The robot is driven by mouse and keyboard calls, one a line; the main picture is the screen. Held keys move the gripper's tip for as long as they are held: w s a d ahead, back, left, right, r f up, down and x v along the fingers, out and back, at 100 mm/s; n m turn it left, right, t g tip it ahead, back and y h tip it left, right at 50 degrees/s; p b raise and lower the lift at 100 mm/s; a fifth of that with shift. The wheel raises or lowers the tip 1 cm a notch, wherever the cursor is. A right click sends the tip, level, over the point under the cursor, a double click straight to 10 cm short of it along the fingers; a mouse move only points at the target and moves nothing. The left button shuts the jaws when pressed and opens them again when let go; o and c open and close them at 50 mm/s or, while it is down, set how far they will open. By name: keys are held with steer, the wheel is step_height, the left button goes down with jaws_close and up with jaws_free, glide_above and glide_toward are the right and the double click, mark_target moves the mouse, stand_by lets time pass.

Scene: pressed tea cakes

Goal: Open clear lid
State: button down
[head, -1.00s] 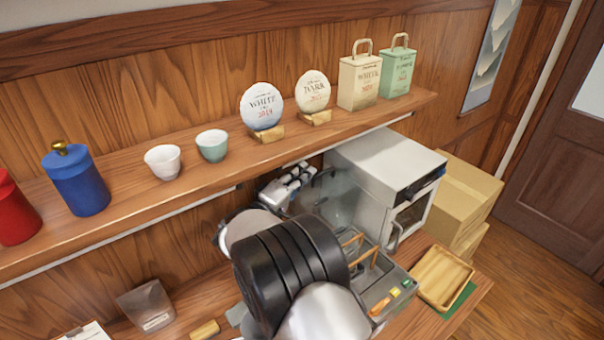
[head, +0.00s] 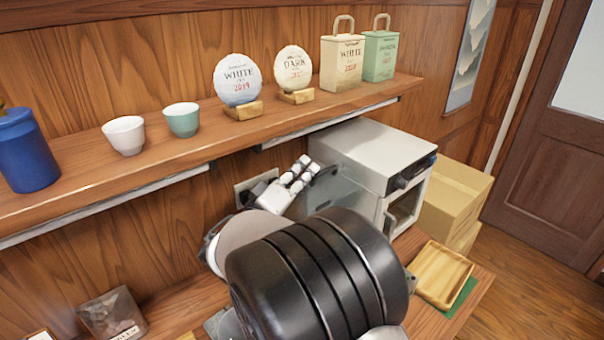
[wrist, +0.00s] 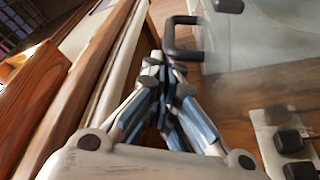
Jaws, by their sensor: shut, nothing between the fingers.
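The clear lid (head: 338,192) is a see-through panel standing beside the white appliance in the head view. In the wrist view the lid (wrist: 245,45) fills the upper right, with a dark handle (wrist: 180,38) at its left edge. My gripper (head: 305,167) is close to the lid's upper left side in the head view. In the wrist view the fingertips of my gripper (wrist: 165,66) are together, just below the handle, with nothing between them. I cannot tell whether they touch it. My arm hides the lower part of the lid.
A wooden shelf (head: 190,150) with cups (head: 125,135), tea cakes and tins runs above my gripper. The white appliance (head: 375,152) stands right of the lid. A wooden tray (head: 441,274) lies at the counter's right end. Wall sockets (head: 245,188) are behind the gripper.

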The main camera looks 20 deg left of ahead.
steer(key=v, duration=1.2)
